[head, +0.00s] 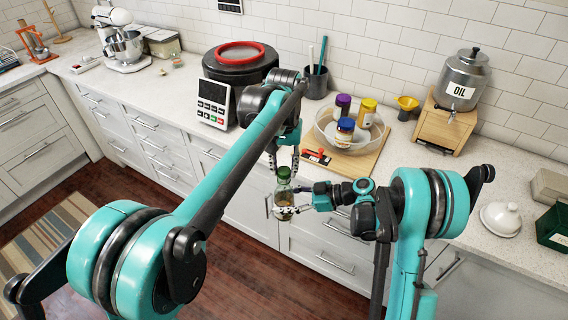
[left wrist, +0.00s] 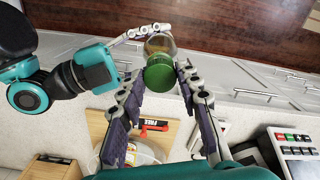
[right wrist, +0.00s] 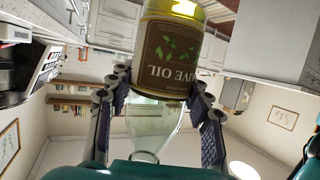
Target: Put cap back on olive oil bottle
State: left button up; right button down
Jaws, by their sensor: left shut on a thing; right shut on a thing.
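The olive oil bottle (head: 281,197) is held in the air in front of the counter, in my right gripper (head: 288,201). In the right wrist view its dark label (right wrist: 176,58) appears upside down, with yellow oil and a clear glass neck (right wrist: 155,128). My right fingers are shut around its body. The green cap (head: 284,173) is at the bottle's top, between the fingers of my left gripper (head: 284,167), which comes from above. The left wrist view shows the cap (left wrist: 160,76) lined up over the bottle (left wrist: 160,43). Whether the cap touches the neck is hidden.
On the counter behind are a wooden board (head: 356,164) with a clear bin (head: 326,127) of jars, a red-handled thing (head: 317,155), a keypad device (head: 213,104) and an oil dispenser (head: 463,80). A white domed dish (head: 501,217) is at right. Drawer handles line the counter front.

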pick_arm(q)
jog(key=shift+f, duration=0.65)
dwell(0.5)
